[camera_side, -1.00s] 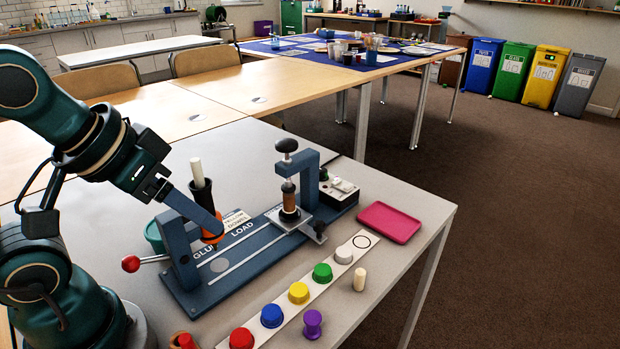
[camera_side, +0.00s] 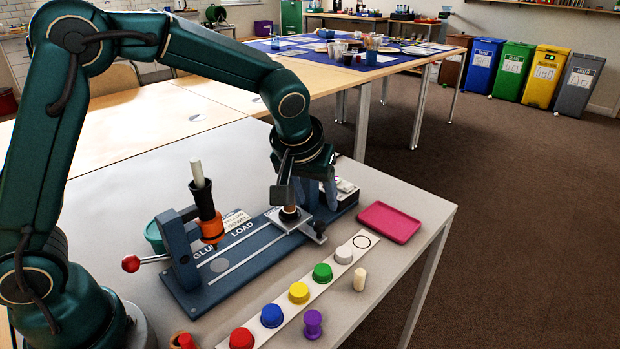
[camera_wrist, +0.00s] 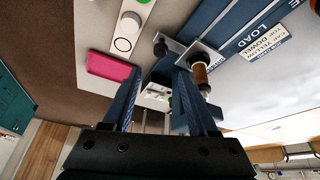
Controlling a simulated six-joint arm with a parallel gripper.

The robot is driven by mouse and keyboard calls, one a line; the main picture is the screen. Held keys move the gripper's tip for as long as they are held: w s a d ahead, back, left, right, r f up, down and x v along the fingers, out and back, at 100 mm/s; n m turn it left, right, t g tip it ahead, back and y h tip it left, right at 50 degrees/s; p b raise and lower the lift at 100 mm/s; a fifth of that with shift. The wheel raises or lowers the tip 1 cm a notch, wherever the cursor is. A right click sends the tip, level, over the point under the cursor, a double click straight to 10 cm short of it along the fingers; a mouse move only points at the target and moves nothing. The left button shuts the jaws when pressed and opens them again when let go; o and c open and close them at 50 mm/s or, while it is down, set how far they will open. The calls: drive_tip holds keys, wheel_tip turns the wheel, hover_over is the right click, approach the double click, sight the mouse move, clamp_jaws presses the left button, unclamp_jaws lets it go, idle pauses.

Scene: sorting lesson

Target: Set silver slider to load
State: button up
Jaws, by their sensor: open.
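The silver slider (camera_side: 284,223) is a small metal plate with a dark knob (camera_side: 320,227) at its front. It sits at the right end of the blue jig's rail, right of the LOAD label (camera_side: 242,230), and carries a brown cylinder (camera_wrist: 201,74). My gripper (camera_side: 305,192) is open and hangs over the slider end, partly hiding the press there. In the wrist view its two fingers (camera_wrist: 158,98) are spread and empty between them. Contact with the slider cannot be told.
A black and orange holder (camera_side: 206,207) with a pale dowel stands at the jig's left, near a red-knobbed lever (camera_side: 131,264). A white strip with coloured caps (camera_side: 299,293) lies in front. A pink tray (camera_side: 389,222) lies to the right.

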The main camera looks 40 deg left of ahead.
sight(319, 223)
drive_tip(key=shift+g, duration=0.3)
drive_tip(key=shift+s+d+x, duration=0.1)
drive_tip(key=shift+s+x, duration=0.05)
drive_tip(key=shift+x, duration=0.9)
drive_tip(key=shift+s+d+x, duration=0.1)
drive_tip(key=shift+x, duration=1)
drive_tip(key=shift+s+d+x, duration=0.1)
drive_tip(key=shift+s+x, duration=0.05)
drive_tip(key=shift+x, duration=0.9)
drive_tip(key=shift+f, duration=0.2)
clamp_jaws()
drive_tip(key=shift+r, duration=0.1)
